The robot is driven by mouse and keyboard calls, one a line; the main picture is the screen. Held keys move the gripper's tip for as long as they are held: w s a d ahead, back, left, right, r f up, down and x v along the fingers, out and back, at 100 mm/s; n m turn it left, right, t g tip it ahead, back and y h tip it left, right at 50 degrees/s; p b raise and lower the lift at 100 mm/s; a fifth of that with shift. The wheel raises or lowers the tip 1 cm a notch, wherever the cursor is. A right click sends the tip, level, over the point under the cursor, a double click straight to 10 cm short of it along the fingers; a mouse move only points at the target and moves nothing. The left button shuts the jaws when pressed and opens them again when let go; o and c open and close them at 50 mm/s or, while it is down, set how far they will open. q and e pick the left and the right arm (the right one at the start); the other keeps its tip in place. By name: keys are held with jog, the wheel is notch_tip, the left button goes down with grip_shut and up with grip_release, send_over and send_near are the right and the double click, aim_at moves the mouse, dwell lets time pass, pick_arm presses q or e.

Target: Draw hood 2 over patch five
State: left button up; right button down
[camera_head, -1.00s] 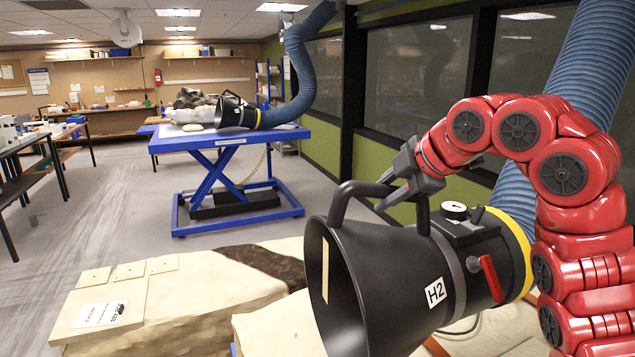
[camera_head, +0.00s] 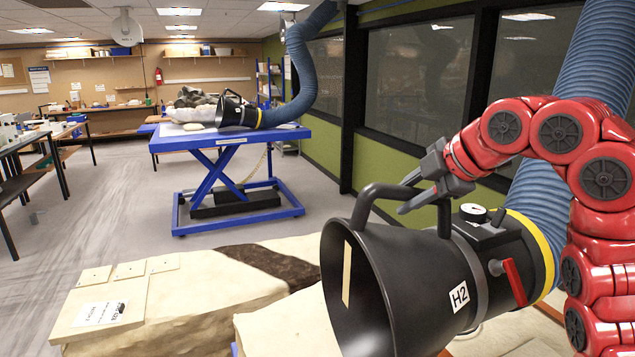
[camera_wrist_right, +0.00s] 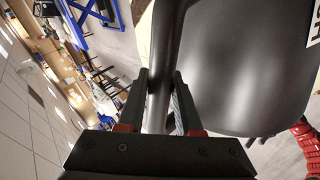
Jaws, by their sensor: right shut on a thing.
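Hood 2 (camera_head: 408,283) is a black flared hood with an H2 label, a yellow ring and a blue hose. It hangs at the front right of the head view with its mouth facing left, and its black body also fills much of the right wrist view (camera_wrist_right: 235,70). My right gripper (camera_head: 408,195) is shut on the hood's looped handle, seen between the fingers in the wrist view (camera_wrist_right: 160,100). A pale block (camera_head: 170,325) lies at the lower left with several small square plates on top. I cannot tell which spot is patch five. My left gripper is not in view.
A blue lift table (camera_head: 230,140) stands behind, holding a pale specimen and another black hood (camera_head: 236,111) on a blue hose. Benches (camera_head: 30,150) line the left. Open grey floor (camera_head: 110,215) lies between. Dark windows run along the right wall.

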jog(key=s+d, duration=0.3)
jog(key=d, duration=0.9)
jog(key=shift+s+d+b, duration=0.15)
jog(key=shift+s+b, duration=0.15)
jog(key=shift+s, duration=0.1)
jog(key=shift+d, duration=0.1)
jog(key=s+d+p, duration=0.2)
jog(key=s+d, duration=0.2)
jog(key=d, duration=0.9)
jog(key=shift+d, duration=0.15)
jog(key=shift+s+f, duration=0.1)
jog(key=shift+s, duration=0.05)
